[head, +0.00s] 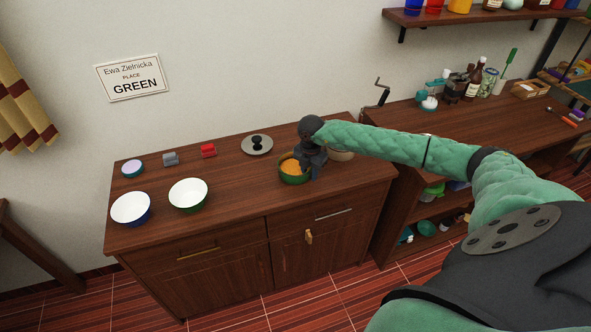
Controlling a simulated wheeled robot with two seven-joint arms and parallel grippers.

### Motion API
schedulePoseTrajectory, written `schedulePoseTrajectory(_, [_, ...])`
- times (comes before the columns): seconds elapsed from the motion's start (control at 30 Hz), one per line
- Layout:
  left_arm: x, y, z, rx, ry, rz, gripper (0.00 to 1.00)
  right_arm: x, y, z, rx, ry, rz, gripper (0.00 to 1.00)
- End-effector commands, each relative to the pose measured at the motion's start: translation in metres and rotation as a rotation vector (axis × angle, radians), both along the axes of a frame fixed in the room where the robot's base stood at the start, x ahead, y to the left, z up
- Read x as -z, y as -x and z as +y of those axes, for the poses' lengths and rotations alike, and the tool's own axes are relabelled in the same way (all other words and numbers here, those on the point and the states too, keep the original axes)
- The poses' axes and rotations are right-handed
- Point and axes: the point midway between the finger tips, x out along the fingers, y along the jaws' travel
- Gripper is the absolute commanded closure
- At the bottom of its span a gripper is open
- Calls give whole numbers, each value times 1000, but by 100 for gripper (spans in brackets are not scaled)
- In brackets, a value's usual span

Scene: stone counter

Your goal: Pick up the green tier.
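A green tier (284,178), a round bowl with orange contents, stands on the wooden counter right of centre. My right gripper (311,172) points down at its right rim, with its dark fingers overlapping the rim. Whether the fingers are apart or closed on the rim is too small to tell. Another bowl with a green outside and white inside (188,195) stands further left. A blue bowl with a white inside (131,208) is beside it. My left gripper is out of view.
A grey lid with a black knob (257,146), a red block-like piece (208,151), a grey one (171,159) and a small purple-topped dish (132,169) lie along the back. A pale bowl (342,156) is partly hidden behind my gripper. The counter's front middle is clear.

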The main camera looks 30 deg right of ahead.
Motion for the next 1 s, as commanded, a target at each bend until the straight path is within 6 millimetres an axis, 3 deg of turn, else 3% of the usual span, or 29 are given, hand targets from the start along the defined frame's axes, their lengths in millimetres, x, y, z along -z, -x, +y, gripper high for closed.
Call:
schedulePoseTrajectory(0.27, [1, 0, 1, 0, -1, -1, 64, 2, 0, 0, 0, 0, 0, 72])
schedulePoseTrajectory(0.4, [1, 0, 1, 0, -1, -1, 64, 2, 0, 0, 0, 0, 0, 99])
schedulePoseTrajectory(0.83, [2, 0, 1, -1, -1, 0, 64, -1, -1, 0, 0, -1, -2, 100])
schedulePoseTrajectory(0.97, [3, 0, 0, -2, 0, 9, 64, -9, -1, 0, 0, -1, -2, 100])
schedulePoseTrajectory(1.0, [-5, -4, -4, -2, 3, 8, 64, -14, -1, 0, 0, -2, -4, 100])
